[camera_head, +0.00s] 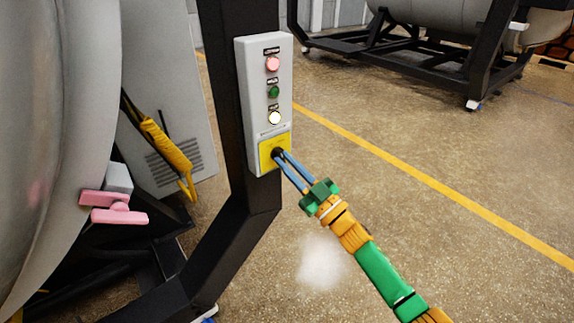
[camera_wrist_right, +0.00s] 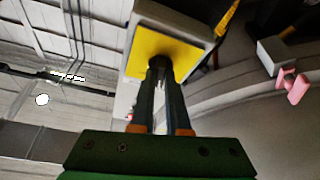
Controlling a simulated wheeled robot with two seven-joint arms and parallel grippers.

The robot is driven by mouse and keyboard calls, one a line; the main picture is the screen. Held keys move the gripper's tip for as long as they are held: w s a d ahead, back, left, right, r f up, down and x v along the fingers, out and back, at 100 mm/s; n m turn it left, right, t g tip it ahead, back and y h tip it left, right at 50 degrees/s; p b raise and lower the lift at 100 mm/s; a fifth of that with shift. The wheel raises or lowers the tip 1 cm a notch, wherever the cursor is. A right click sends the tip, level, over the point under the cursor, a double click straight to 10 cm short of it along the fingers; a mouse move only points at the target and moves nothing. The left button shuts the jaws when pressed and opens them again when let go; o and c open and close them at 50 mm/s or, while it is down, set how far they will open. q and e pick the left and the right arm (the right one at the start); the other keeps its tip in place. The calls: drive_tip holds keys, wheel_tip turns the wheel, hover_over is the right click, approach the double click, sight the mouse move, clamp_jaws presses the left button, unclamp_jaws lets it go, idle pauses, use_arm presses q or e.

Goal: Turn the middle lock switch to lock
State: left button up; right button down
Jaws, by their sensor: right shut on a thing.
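A grey control box (camera_head: 241,100) is fixed to a black post, with a pink-red button (camera_head: 273,64), a green button (camera_head: 273,92) and a white round button (camera_head: 275,117) in a column. Below them is a yellow plate (camera_head: 265,158) with a dark switch knob (camera_head: 277,153). My right gripper (camera_head: 280,157) reaches in from the lower right, its blue fingers shut on the knob. In the right wrist view the fingers meet the dark knob (camera_wrist_right: 159,63) on the yellow plate (camera_wrist_right: 140,55); they hide most of it. My left gripper is not in view.
A large grey cylindrical vessel (camera_head: 55,120) stands at the left, with a pink handle (camera_head: 115,207) on its side. A yellow hanging part (camera_head: 168,150) is behind it. The black post (camera_head: 235,190) carries the box. Open floor lies to the right.

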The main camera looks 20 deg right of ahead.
drive_tip(key=shift+n+g+y, duration=0.7)
drive_tip(key=shift+n+y, duration=0.1)
drive_tip(key=shift+n, duration=1.3)
drive_tip(key=c, duration=0.9)
unclamp_jaws()
drive_tip(key=shift+d, duration=0.1)
